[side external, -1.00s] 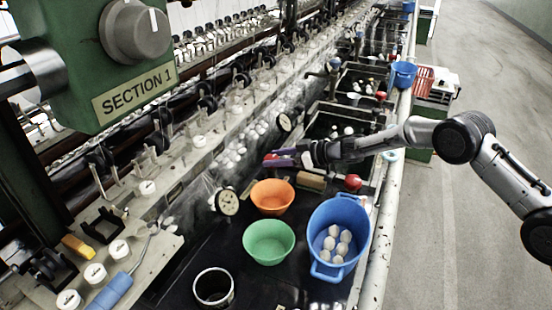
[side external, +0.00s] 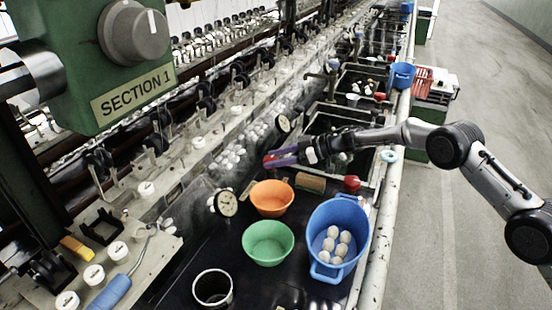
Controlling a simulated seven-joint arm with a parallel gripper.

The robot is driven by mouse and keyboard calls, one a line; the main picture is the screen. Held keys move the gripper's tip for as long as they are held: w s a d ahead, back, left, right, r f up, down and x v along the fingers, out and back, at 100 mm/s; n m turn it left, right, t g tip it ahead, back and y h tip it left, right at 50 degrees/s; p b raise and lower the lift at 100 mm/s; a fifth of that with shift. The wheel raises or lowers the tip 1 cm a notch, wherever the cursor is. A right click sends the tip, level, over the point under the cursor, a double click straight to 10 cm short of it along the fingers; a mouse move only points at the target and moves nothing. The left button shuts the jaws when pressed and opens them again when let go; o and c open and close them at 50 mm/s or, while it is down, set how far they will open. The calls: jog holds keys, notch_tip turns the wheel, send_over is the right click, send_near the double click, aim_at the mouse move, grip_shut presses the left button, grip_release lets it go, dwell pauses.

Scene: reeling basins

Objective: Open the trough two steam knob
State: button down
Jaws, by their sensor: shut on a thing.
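My gripper (side external: 283,157) has purple fingers and reaches in from the right, low over the far side of the basins. Its fingertips are shut on a small red knob (side external: 268,161) beside the machine's lower edge. Most of the knob is hidden by the fingers, so its exact angle cannot be told. Another red knob (side external: 352,183) stands on the near side of the basins, apart from my gripper. No label shows which trough either knob serves.
An orange bowl (side external: 272,212), a green bowl (side external: 268,257) and a blue basin (side external: 323,270) holding several cocoons stand below my gripper. A brown block (side external: 310,182) lies close under my wrist. Pressure gauges (side external: 227,203) line the machine. The aisle at right is open.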

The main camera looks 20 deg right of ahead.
jog(key=shift+c, duration=1.2)
grip_release()
jog(key=shift+r, duration=0.1)
jog(key=v, duration=1.3)
jog(key=shift+s+d, duration=0.2)
jog(key=shift+d, duration=0.1)
jog(key=shift+r, duration=0.1)
